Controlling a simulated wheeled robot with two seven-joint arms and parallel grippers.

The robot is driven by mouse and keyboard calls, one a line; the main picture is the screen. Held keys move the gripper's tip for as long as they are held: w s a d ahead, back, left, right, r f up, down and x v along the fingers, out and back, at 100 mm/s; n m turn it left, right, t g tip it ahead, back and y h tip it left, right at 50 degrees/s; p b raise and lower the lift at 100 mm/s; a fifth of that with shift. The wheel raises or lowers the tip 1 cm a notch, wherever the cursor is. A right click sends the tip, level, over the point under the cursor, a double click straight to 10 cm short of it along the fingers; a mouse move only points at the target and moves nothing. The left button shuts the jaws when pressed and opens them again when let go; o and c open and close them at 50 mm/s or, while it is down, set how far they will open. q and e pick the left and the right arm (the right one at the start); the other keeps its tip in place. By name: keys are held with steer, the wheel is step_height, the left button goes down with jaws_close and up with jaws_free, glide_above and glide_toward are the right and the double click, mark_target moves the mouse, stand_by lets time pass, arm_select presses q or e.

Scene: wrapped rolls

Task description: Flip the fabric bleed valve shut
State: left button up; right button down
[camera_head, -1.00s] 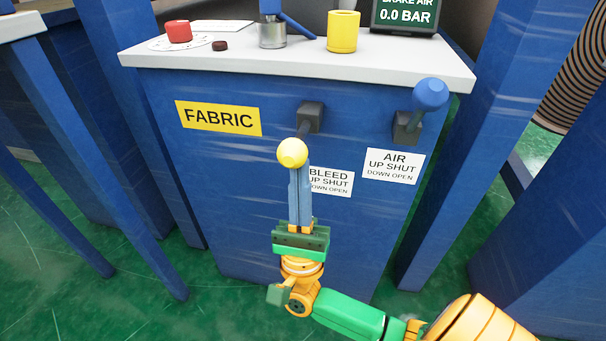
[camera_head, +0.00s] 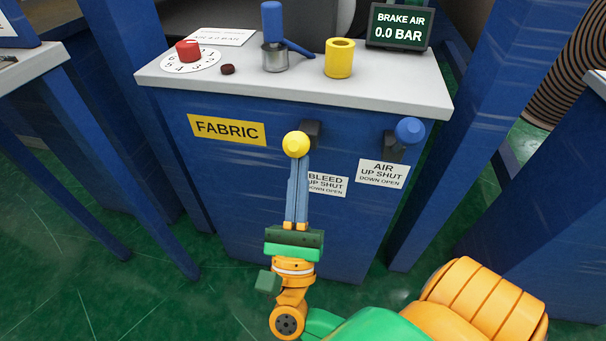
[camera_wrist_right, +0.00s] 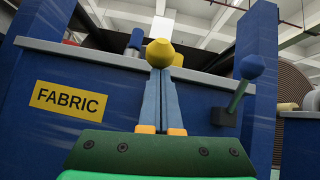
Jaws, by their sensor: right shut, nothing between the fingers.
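The fabric bleed valve has a yellow ball knob (camera_head: 296,144) on a lever from a dark mount (camera_head: 312,131) on the blue cabinet's front. The knob stands out from the panel toward the camera, slightly below its mount in the head view. My right gripper (camera_head: 300,163) is shut and empty, its blue fingers pointing up with their tips just below the knob. In the right wrist view the yellow knob (camera_wrist_right: 160,53) appears directly over the fingertips (camera_wrist_right: 160,73). The fingers hide the lever's shaft, and contact is unclear. My left gripper is not in view.
The air valve's blue knob (camera_head: 410,130) stands to the right on the same panel. The BLEED label (camera_head: 327,185) reads up shut, down open. A grey top (camera_head: 300,92) overhangs the panel, with a yellow cup (camera_head: 340,60) and a brake air display (camera_head: 400,27) reading 0.0 BAR.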

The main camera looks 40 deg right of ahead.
mark_target(300, 155)
steer(key=r+g+p, duration=0.1)
steer(key=r+g+y+p, duration=0.1)
steer(key=r+p, duration=0.1)
steer(key=p, duration=0.1)
steer(key=shift+w+d+r+m+g, duration=0.2)
steer(key=shift+w+d+m+g, duration=0.1)
steer(key=shift+m+g, duration=0.1)
steer(key=shift+w+d+r+p, duration=0.1)
steer(key=shift+d+r+p, duration=0.1)
steer(key=shift+p, duration=0.2)
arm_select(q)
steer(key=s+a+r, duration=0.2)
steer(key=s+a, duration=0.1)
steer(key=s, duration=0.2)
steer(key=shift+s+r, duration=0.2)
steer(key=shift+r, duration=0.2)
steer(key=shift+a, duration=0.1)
arm_select(e)
steer(key=shift+r, duration=0.2)
